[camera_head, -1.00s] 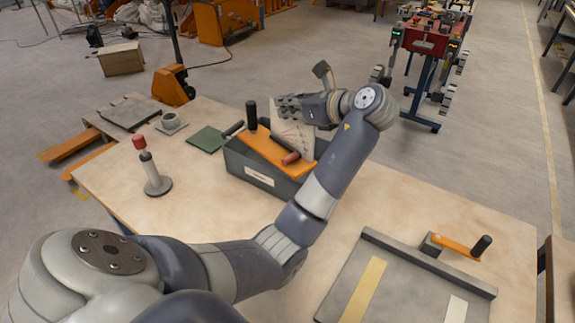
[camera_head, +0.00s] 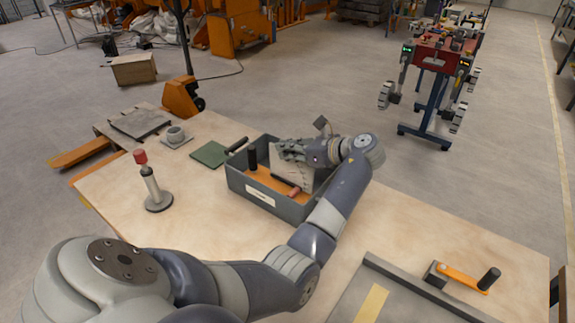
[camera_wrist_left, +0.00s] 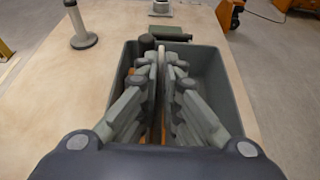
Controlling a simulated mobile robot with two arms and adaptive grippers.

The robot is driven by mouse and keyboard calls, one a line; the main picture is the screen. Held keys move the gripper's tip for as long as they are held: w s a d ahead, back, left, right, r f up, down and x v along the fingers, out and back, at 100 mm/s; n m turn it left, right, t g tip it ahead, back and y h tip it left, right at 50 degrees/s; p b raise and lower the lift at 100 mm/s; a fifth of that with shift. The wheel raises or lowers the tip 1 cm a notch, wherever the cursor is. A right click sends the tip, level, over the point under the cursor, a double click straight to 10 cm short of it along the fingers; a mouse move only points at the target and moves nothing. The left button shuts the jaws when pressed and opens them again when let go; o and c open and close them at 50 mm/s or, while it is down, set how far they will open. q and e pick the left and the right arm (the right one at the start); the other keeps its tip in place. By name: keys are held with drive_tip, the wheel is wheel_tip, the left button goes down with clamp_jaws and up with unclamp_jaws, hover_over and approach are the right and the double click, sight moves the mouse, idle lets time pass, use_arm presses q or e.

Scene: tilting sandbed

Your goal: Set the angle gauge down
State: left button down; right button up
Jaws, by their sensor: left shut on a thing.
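The angle gauge has a pale upright plate (camera_head: 285,168) above an orange bar (camera_head: 265,183) with a black grip and a red grip. It stands low inside the grey bin (camera_head: 233,183); whether it touches the floor is hidden. My left gripper (camera_head: 288,152) is shut on the pale plate from above, inside the bin's outline. In the left wrist view, the fingers (camera_wrist_left: 163,65) close around the thin plate, seen edge-on, between the walls of the bin (camera_wrist_left: 222,75). My right gripper is not in view.
A grey post with a red knob (camera_head: 153,190) stands left of the bin. A green block with a dark handle (camera_head: 210,153) and a grey ring on a plate (camera_head: 176,137) lie behind it. A grey tray with an orange crank (camera_head: 462,277) is at front right. The table between is clear.

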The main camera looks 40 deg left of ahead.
sight(288, 166)
use_arm(q)
wheel_tip(288, 166, down, 5)
drive_tip(key=shift+r, duration=0.1)
drive_tip(key=shift+f, duration=0.45)
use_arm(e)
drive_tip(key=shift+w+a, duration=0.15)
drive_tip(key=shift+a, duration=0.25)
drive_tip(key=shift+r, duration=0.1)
use_arm(q)
drive_tip(key=c, duration=1.8)
unclamp_jaws()
drive_tip(key=shift+f, duration=0.1)
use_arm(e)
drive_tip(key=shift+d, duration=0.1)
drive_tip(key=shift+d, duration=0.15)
